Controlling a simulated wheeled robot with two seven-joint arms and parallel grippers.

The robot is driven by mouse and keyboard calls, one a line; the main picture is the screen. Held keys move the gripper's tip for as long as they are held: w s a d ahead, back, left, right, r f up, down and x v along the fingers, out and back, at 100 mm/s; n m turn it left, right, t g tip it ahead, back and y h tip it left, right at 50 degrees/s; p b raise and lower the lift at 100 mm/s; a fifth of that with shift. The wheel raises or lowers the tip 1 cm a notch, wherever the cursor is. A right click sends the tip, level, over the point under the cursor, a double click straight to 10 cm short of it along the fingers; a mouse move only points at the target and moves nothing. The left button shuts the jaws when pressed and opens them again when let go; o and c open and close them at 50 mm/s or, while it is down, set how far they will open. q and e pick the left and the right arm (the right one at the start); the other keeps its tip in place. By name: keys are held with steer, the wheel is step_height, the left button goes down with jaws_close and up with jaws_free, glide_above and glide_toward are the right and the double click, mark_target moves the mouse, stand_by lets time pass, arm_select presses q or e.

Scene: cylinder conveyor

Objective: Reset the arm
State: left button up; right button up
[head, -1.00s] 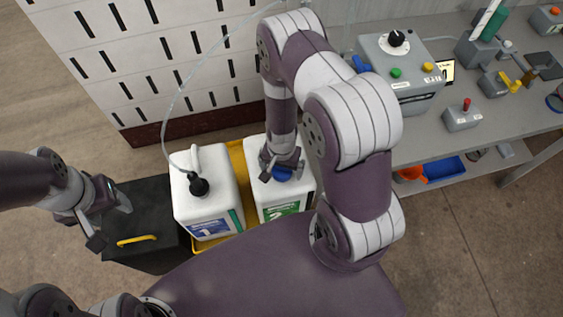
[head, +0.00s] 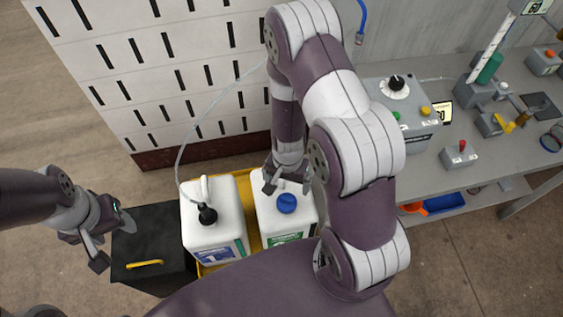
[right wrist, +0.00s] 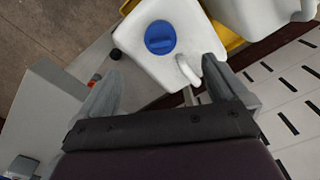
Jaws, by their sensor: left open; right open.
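My right gripper (head: 287,187) is open and empty, just behind and above the blue cap (head: 287,203) of the right white canister (head: 270,221). In the right wrist view, the blue cap (right wrist: 160,37) shows ahead between the open fingers, apart from them, with the white handle beside the right finger. My left gripper (head: 113,243) is open and empty at the left, over the edge of a black box (head: 155,228).
The left white canister (head: 212,228) has a black cap with a clear hose. Both canisters stand in a yellow tray (head: 257,236). A white slotted wall (head: 170,70) stands behind. A grey bench (head: 475,150) with a control box (head: 400,105) is at the right.

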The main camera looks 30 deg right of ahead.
steer(key=s+a+r+n, duration=0.1)
steer(key=r+n, duration=0.3)
steer(key=r, duration=0.5)
steer(key=s+a+r+n+t, duration=0.1)
steer(key=s+r+n, duration=0.2)
steer(key=r, duration=0.7)
steer(key=shift+r+n, duration=0.15)
steer(key=shift+n, duration=0.75)
